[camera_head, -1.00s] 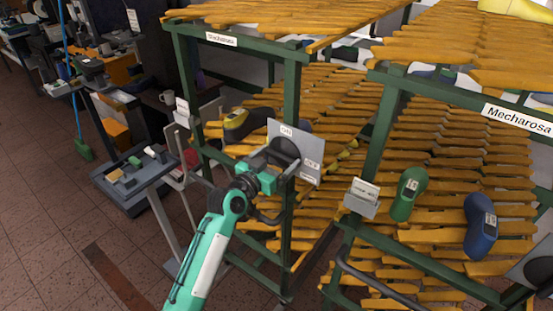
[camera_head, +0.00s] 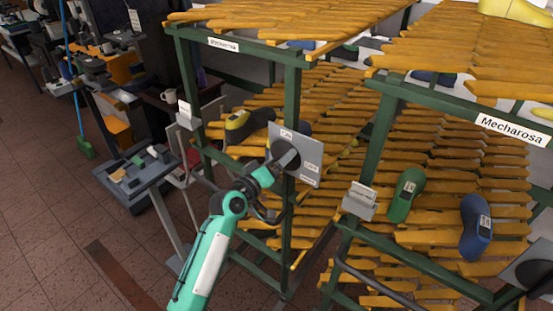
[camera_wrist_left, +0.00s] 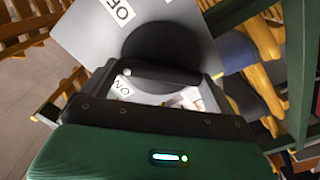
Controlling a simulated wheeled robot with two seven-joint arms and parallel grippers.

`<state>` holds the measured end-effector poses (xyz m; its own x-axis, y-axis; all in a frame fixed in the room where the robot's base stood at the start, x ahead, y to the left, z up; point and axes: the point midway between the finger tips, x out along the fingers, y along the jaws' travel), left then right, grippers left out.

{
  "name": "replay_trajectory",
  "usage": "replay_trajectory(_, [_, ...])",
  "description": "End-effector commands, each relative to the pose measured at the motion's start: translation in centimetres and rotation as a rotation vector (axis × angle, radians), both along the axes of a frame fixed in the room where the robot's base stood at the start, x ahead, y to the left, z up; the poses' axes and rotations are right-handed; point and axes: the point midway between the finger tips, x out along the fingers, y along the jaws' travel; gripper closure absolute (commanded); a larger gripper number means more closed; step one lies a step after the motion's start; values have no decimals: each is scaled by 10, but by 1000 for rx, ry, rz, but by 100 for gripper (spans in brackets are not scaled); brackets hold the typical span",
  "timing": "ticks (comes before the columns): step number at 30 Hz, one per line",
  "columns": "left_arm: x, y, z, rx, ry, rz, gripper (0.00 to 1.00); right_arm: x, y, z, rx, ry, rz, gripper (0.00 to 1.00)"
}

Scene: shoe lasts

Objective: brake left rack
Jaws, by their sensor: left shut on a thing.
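The left rack (camera_head: 290,105) has green posts and orange wooden slats. A grey brake plate (camera_head: 308,160) with white labels is on its front post and carries a round dark knob (camera_head: 286,155). My left gripper (camera_head: 272,172) is at the plate, shut on the knob. In the left wrist view the dark knob (camera_wrist_left: 165,45) sits between the jaws, against the grey plate (camera_wrist_left: 85,35), which has labels reading "OF" and "ON". The gripper hides part of the knob in the head view. My right gripper is not in view.
A second green rack (camera_head: 375,145) stands to the right with a green last (camera_head: 405,195) and a blue last (camera_head: 476,227). A dark last with yellow (camera_head: 240,128) lies on the left rack. A small grey table (camera_head: 150,180) stands left; brown floor lies open there.

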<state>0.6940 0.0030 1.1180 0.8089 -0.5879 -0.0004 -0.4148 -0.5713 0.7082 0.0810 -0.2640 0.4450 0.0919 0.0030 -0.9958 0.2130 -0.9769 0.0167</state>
Motion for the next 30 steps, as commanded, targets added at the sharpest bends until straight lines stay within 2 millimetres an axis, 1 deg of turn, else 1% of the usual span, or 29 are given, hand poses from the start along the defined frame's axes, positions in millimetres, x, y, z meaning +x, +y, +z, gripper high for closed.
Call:
replay_trajectory(1, [0,0,2,-38,27,1,32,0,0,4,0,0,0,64])
replay_trajectory(18, [1,2,0,-454,328,2,32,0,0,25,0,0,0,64])
replay_trajectory(24, [1,1,-1,-555,402,2,32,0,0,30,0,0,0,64])
replay_trajectory(30, [1,2,-2,-617,446,1,32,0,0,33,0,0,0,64])
